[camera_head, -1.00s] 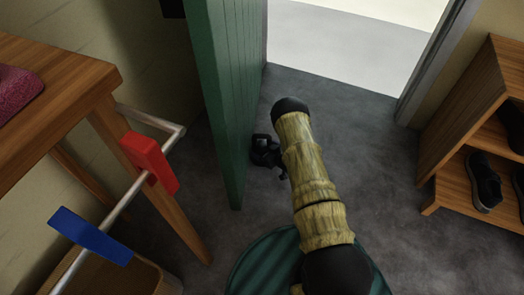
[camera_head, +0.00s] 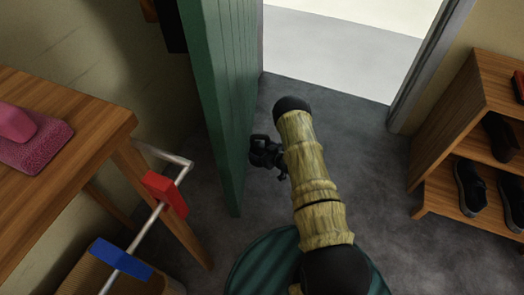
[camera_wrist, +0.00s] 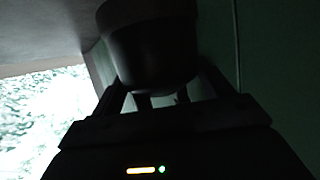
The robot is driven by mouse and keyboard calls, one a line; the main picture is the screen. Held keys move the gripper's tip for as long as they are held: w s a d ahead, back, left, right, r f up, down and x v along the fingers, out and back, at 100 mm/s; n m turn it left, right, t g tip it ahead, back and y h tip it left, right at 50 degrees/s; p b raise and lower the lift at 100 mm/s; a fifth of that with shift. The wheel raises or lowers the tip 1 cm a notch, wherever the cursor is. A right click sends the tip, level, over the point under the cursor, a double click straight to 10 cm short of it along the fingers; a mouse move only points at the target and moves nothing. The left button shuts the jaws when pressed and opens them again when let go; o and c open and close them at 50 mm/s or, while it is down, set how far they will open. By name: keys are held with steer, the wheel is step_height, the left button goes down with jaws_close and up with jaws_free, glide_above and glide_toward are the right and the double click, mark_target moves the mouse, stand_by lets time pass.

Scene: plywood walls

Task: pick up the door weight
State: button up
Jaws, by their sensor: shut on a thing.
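The door weight (camera_wrist: 150,50) shows in the wrist view as a dark, rounded, cup-like shape in front of my gripper (camera_wrist: 165,98). My gripper is shut on it, though the fingers and contact are hard to see in the dark. In the head view the door weight (camera_head: 260,143) is a small black shape beside the green door (camera_head: 222,110). My gripper (camera_head: 272,160) there is mostly hidden by my arm and merges with the weight. I cannot tell how far the weight is from the floor.
The green door stands close left of the weight, by a bright doorway (camera_head: 345,55). A shoe rack (camera_head: 445,125) is on the right. A wooden table (camera_head: 60,115) and a rail with red (camera_head: 165,195) and blue (camera_head: 122,260) pieces are on the left. Grey floor (camera_head: 370,170) lies clear right of my arm.

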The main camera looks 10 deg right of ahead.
steer(key=shift+d+r, duration=0.2)
steer(key=shift+r, duration=0.3)
steer(key=s+d+p, duration=0.7)
steer(key=s+d, duration=0.4)
steer(key=d, duration=0.4)
steer(key=shift+s+d+f+p, duration=0.15)
steer(key=shift+s+d+p, duration=0.1)
steer(key=shift+p, duration=0.1)
steer(key=shift+w, duration=0.1)
